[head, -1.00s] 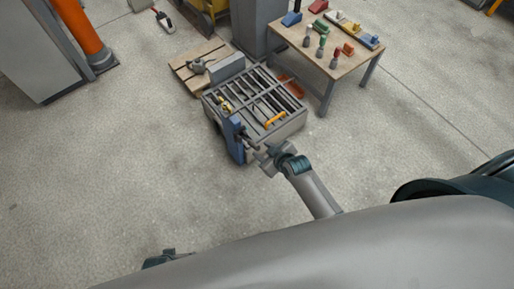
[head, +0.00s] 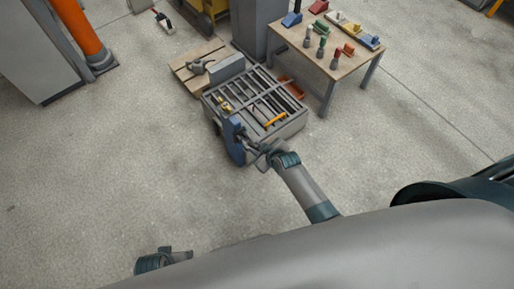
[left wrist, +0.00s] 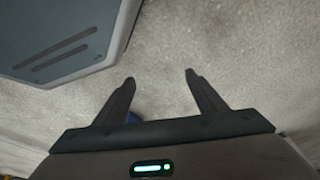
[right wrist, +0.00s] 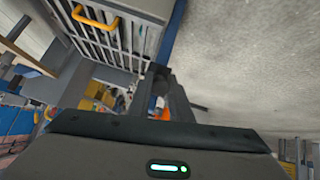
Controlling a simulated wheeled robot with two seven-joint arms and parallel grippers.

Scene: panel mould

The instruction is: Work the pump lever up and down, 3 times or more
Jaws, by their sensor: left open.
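The blue pump (head: 234,142) is fixed at the near left corner of the grey panel mould (head: 290,128). Its dark lever is small in the head view, where its angle cannot be read. My right gripper (head: 261,152) is right beside the pump. In the right wrist view its fingers (right wrist: 163,92) stand close together around a dark round part, which looks like the lever's grip. My left gripper (head: 188,255) is low over the floor, far from the pump. In the left wrist view its fingers (left wrist: 160,88) are wide apart and empty.
A wooden table (head: 337,67) with small coloured tools stands behind the mould at right. A pallet (head: 186,66) lies behind it at left. An orange handle (head: 274,119) lies on the mould's bars. The floor at left and in front is clear.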

